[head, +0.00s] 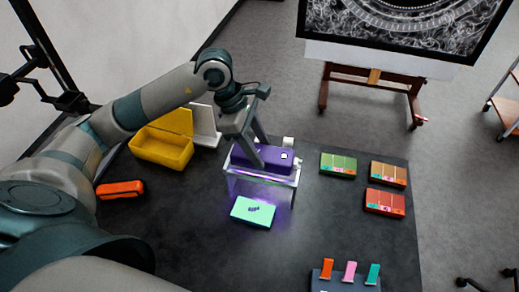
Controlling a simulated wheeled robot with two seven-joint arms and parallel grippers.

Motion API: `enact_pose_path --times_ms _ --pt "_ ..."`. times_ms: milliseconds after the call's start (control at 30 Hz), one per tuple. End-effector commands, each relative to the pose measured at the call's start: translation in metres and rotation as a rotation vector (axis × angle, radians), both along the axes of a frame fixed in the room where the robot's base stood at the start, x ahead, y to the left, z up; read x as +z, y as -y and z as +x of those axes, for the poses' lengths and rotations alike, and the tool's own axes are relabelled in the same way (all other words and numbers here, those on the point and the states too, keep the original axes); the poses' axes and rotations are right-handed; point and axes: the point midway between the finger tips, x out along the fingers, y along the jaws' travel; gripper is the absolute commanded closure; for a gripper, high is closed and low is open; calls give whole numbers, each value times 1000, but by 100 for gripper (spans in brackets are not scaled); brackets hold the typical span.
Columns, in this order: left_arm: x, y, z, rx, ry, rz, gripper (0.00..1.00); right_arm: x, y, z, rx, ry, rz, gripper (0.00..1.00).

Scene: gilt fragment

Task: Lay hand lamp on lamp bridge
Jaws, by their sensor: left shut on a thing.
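The purple hand lamp (272,159) is at the top of the lamp bridge (288,180), a clear stand with a pale frame and thin legs. My left gripper (259,160) comes down from above and is shut on the lamp. The lamp lies roughly level along the bridge top; I cannot tell whether it rests on it or is just above. A mint-green block (253,211) with a dark mark lies on the table at the bridge's front, with violet glow around it. My right gripper is not in view.
On the dark table (330,225) are an open yellow case (163,149), an orange object (120,189), and green (338,165), orange-brown (388,174) and red (384,202) boxes. A rack with coloured clips (349,272) stands at the front. An easel (374,78) holds a picture behind.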

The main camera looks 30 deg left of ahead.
Motion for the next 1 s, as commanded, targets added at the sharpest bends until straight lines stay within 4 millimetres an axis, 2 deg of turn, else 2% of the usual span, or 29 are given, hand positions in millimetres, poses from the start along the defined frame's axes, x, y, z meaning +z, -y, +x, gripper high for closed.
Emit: enact_pose_path --times_ms 33,200,700,733,767,800,1000 --pt "-3 0 -1 2 -4 -1 85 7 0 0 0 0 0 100" --pt "-16 0 0 1 0 -1 85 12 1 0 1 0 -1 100" --pt "-23 0 0 0 2 0 85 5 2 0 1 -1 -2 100" --pt "-22 0 0 0 1 0 46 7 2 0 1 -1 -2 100" --pt "-22 0 0 0 1 0 39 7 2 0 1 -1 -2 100" --pt "-22 0 0 0 1 0 35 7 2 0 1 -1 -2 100" --pt "-22 0 0 0 1 0 35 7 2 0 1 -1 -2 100"
